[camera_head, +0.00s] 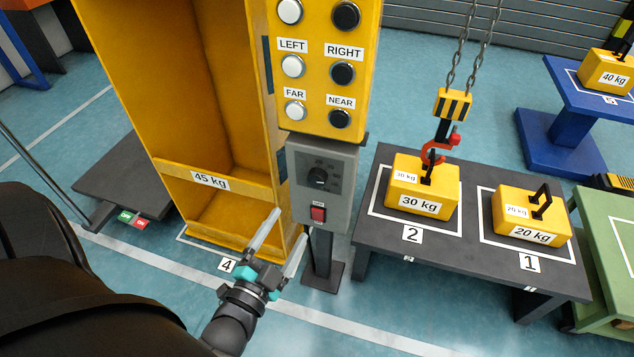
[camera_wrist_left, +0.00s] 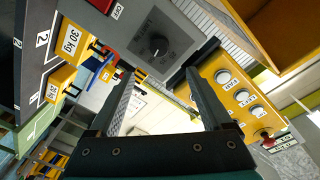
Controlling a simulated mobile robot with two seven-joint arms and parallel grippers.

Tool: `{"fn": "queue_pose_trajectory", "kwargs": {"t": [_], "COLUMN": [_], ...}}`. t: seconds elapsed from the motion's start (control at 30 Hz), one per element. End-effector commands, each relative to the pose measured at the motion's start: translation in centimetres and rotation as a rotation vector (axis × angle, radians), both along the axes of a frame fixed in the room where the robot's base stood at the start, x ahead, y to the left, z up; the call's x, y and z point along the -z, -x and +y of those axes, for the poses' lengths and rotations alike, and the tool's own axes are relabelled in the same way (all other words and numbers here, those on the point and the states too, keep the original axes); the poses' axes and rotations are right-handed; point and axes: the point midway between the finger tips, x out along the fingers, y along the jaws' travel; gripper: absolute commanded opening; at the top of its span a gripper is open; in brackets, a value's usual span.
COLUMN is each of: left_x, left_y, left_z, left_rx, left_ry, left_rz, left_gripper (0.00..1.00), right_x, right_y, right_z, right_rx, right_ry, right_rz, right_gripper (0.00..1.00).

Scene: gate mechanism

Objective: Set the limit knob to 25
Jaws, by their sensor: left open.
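The limit knob (camera_head: 318,176) is a black dial on a grey box (camera_head: 336,204) below the yellow button panel. The knob's exact setting cannot be read. My right gripper is not in view.
A red switch (camera_head: 318,213) sits under the knob. The yellow panel (camera_head: 318,115) above carries several white and black buttons. A tall yellow 45 kg frame (camera_head: 180,100) stands left. A dark table (camera_head: 385,235) with 30 kg and 20 kg weights stands right, a hook on the 30 kg one.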

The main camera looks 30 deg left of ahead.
Motion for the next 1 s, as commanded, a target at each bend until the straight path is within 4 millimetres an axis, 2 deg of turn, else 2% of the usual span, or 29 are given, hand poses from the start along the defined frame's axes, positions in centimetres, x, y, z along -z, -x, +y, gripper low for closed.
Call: {"fn": "queue_pose_trajectory", "kwargs": {"t": [0.3,0.73,1.0], "left_x": [0.1,0.1,0.1], "left_y": [-5.2,-11.0,-13.0], "left_z": [0.7,1.5,1.8], "left_rx": [0.002,0.002,0.001], "left_ry": [0.000,0.000,0.002], "left_rz": [-0.004,-0.002,0.000], "left_gripper": [0.83,0.83,0.83], "right_x": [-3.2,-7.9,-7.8], "right_y": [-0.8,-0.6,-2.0], "right_z": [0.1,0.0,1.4], "right_rx": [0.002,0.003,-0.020], "right_ry": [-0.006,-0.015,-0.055], "right_rz": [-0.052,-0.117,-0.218], "right_gripper": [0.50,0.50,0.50]}}
